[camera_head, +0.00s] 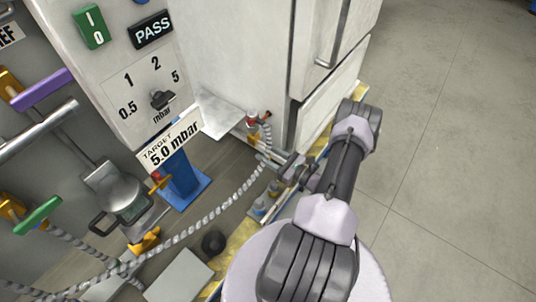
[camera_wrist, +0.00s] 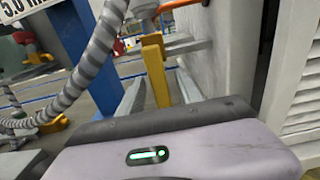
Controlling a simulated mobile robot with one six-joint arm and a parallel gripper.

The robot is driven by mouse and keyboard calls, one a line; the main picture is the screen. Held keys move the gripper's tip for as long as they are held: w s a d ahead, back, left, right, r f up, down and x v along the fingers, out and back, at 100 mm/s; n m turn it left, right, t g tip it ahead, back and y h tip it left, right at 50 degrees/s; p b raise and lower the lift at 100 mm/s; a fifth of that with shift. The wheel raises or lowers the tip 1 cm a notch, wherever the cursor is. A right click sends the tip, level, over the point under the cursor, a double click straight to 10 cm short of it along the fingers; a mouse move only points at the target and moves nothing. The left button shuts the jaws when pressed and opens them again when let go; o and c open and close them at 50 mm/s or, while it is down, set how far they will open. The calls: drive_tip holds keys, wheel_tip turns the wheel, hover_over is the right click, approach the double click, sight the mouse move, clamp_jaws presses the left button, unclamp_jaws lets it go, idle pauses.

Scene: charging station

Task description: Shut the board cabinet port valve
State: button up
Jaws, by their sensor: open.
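The board cabinet (camera_head: 235,60) is the pale cabinet at the top centre of the head view. Low on it, a small fitting with a red and white top (camera_head: 252,120) stands at the port. In the wrist view a yellow valve lever (camera_wrist: 157,72) hangs upright in front of the cabinet wall (camera_wrist: 225,50). My gripper (camera_head: 275,160) is at the port, and its fingers also show in the wrist view (camera_wrist: 159,85). It is open, with one finger on each side of the lever. I cannot tell whether either finger touches it.
A grey braided hose (camera_head: 225,208) runs from the port to the lower left, and passes close by my left finger in the wrist view (camera_wrist: 95,55). A blue post (camera_head: 178,175) stands left of my gripper. Open floor (camera_head: 450,150) lies to the right.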

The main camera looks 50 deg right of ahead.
clamp_jaws()
idle(1.4)
